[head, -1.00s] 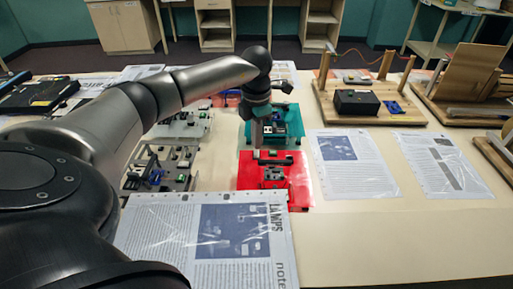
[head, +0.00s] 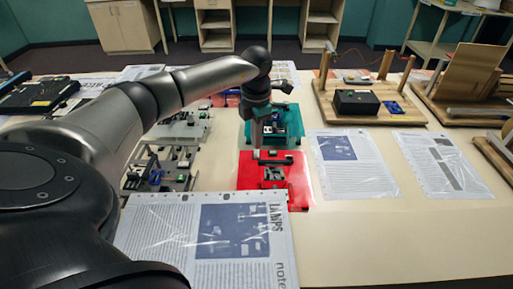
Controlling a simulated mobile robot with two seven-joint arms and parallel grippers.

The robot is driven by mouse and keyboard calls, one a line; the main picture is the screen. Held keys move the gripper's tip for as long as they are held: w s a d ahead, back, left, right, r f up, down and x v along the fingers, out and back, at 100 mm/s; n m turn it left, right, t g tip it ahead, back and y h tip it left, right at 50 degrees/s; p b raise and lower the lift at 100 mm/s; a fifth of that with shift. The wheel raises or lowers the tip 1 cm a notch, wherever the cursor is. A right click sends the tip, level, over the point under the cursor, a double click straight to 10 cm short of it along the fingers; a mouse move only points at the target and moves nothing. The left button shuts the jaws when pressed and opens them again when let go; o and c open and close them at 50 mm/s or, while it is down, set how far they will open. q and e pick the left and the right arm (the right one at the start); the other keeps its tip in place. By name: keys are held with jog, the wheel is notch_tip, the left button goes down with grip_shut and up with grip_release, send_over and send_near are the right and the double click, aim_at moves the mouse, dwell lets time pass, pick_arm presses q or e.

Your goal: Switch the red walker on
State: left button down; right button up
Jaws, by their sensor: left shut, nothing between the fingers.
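The red walker (head: 296,190) is a flat red plate with dark and grey parts on top, lying in the middle of the table. A small green-and-dark part (head: 271,156) shows near its far edge. My left gripper (head: 257,146) points down over that far edge, shut and empty. Whether its tips touch the walker, I cannot tell. The switch is too small to make out. My right gripper is not in view.
A teal plate with parts (head: 295,122) lies just behind the red walker. Grey plates with parts (head: 186,180) lie to the left. Printed sheets (head: 345,180) lie to the right and a lamps sheet (head: 160,225) in front. A wooden board (head: 420,112) with posts stands at the back right.

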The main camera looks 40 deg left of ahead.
aim_at(257, 151)
pick_arm(q)
jog(key=shift+s+f+b, duration=0.1)
jog(key=shift+f+b, duration=0.55)
jog(key=shift+f, duration=0.45)
dwell(0.8)
jog(key=shift+r, duration=0.1)
jog(key=shift+r+p, duration=2.95)
jog(key=shift+r, duration=0.55)
